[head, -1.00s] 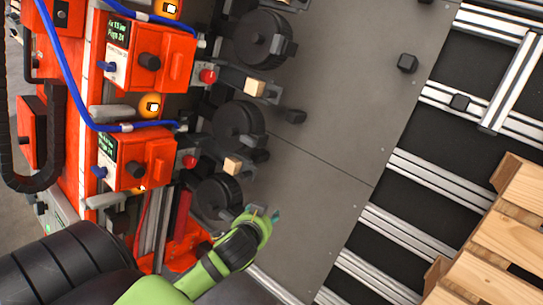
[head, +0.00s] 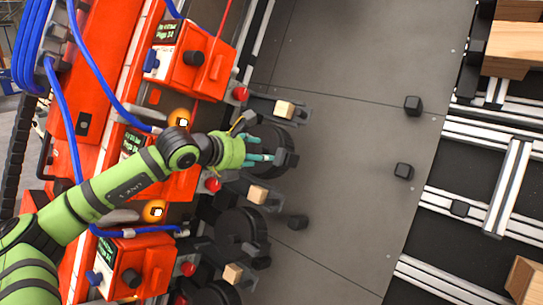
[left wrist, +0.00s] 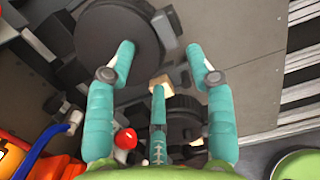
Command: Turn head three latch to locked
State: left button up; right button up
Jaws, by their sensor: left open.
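My left gripper (head: 266,152) is open, with its teal fingers over a dark round reel (head: 268,135) with a block at its right side. In the left wrist view my left gripper (left wrist: 161,58) has its fingers spread with nothing between them, and a large dark disc (left wrist: 108,40) lies behind the left fingertip. The red head units carry black knobs, such as the lower one (head: 131,278) and the upper one (head: 194,58). The middle red unit (head: 180,186) is partly hidden by my arm. I cannot tell which part is the head three latch. My right gripper is not in view.
Red buttons (head: 188,268), tan blocks (head: 258,194) and another dark reel (head: 238,232) crowd the machine's edge. Blue hoses (head: 108,75) run along the units. The grey plate (head: 345,130) is mostly clear, with small black blocks (head: 412,105). Rails and wooden pallets lie at right.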

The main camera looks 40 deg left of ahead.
aim_at(276, 156)
pick_arm(q)
jog(key=p+x, duration=0.5)
jog(key=x, duration=0.2)
grip_shut()
